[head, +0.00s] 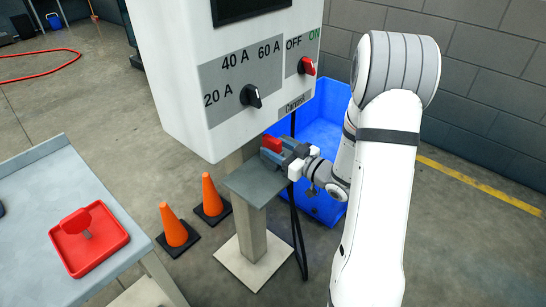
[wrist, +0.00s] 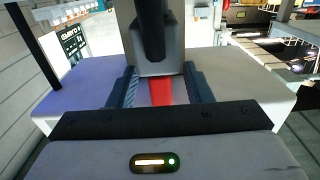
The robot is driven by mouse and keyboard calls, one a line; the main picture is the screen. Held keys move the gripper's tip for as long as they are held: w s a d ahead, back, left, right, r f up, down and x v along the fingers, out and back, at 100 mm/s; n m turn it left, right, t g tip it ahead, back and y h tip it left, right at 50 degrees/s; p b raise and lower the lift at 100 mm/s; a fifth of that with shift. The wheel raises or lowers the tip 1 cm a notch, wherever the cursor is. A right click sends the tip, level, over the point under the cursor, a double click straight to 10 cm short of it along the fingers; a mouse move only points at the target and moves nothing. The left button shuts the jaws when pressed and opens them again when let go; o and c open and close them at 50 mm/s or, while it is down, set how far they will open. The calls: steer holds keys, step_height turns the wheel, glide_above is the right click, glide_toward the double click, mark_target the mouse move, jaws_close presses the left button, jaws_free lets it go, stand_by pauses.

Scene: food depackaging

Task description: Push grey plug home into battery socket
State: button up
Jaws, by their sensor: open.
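My gripper (head: 281,152) is at the small grey shelf under the white charger cabinet. Its fingers (wrist: 161,88) are open, one on each side of a red block that shows between them. The red block (head: 271,143) also shows in the wrist view (wrist: 161,92). Behind it in the wrist view is a grey body with a black cable-like part on top, which looks like the grey plug (wrist: 153,65). I cannot tell how deep it sits. The battery socket cannot be made out clearly, as the fingers hide much of that spot.
The charger cabinet (head: 184,108) has a current knob (head: 251,96) and a red switch (head: 306,66). A blue bin (head: 324,200) stands behind my arm. Two orange cones (head: 174,226) stand left of the post. A table (head: 50,172) with a red tray (head: 64,250) is at left.

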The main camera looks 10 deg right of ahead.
mark_target(267, 143)
steer(key=x, duration=0.4)
steer(key=shift+f, duration=0.1)
steer(key=shift+c, duration=0.4)
jaws_close()
